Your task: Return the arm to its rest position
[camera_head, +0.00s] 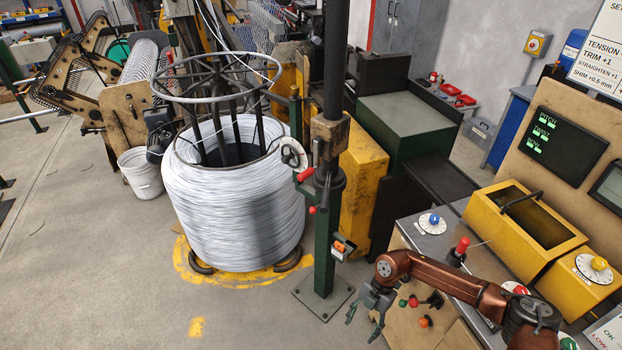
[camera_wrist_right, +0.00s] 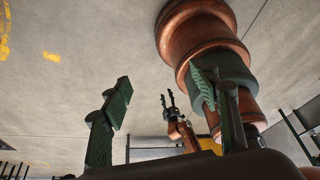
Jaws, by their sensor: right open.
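My right gripper (camera_head: 364,322) hangs at the lower middle of the head view, by the front edge of the workbench (camera_head: 432,242). My copper right arm reaches in from the lower right, above the bench. In the right wrist view its two green-padded fingers stand wide apart with nothing between them. A second, smaller dark gripper on a copper arm, seemingly my left gripper (camera_wrist_right: 169,102), shows beyond them; it is too small to tell its opening. No left arm shows in the head view.
A large wire coil (camera_head: 235,205) stands left of a green post (camera_head: 326,235) with red handles. The bench carries a red-topped knob (camera_head: 461,246), dials and a yellow box (camera_head: 525,225). Small coloured buttons (camera_head: 413,300) lie close to my right gripper.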

